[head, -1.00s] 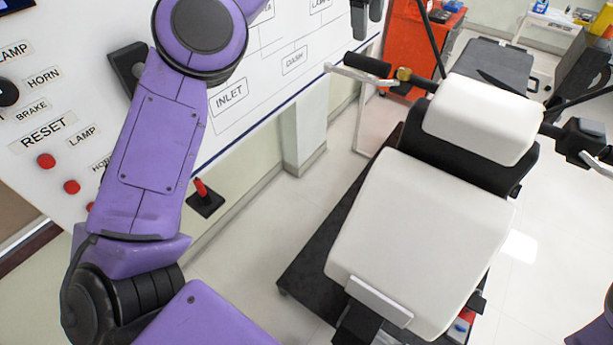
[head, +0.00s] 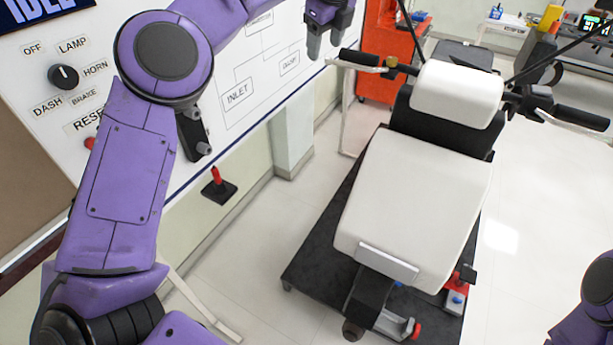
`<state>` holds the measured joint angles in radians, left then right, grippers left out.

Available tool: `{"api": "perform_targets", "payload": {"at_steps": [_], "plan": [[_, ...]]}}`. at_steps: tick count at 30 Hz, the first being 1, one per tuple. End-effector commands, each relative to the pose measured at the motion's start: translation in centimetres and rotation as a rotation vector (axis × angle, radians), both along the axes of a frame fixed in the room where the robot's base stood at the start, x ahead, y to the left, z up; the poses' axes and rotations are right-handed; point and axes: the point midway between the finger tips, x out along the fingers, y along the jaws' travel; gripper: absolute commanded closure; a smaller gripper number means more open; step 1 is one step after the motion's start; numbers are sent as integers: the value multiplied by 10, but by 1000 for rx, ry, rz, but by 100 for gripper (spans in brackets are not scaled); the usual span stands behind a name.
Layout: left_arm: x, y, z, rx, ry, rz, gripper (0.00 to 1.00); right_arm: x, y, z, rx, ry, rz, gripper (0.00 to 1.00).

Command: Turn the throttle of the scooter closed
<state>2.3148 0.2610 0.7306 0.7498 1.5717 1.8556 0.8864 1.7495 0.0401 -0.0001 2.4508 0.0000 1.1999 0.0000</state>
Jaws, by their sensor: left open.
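The scooter has a white seat (head: 415,205) and a white front (head: 458,95). Its handlebar has a black grip (head: 582,117) on the right, where the throttle would be; its turn angle cannot be told. Another black grip (head: 360,58) is on the left. My left gripper (head: 326,42) is at the top, in front of the white panel, a little up and left of the left grip. Its dark fingers are apart and empty, and it looks clear of the grip. My right arm (head: 590,305) shows only at the lower right corner; its gripper is out of view.
The white panel (head: 237,95) with a dial (head: 63,76) and labels fills the left. A red lever (head: 217,178) on a black base is below it. The scooter stands on a dark platform (head: 310,255). An orange cabinet (head: 385,65) is behind. Floor at right is clear.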

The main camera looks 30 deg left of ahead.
Motion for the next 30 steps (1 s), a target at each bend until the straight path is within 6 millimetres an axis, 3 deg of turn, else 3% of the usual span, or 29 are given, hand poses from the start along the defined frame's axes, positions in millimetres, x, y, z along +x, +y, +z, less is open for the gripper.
{"api": "perform_targets", "payload": {"at_steps": [15,30], "plan": [[18,17,-109,736,256,-585,37,1,0,-14,0,-1,0,100],[6,12,-226,1225,581,-1149,37,1,0,-30,0,-1,0,100]]}}
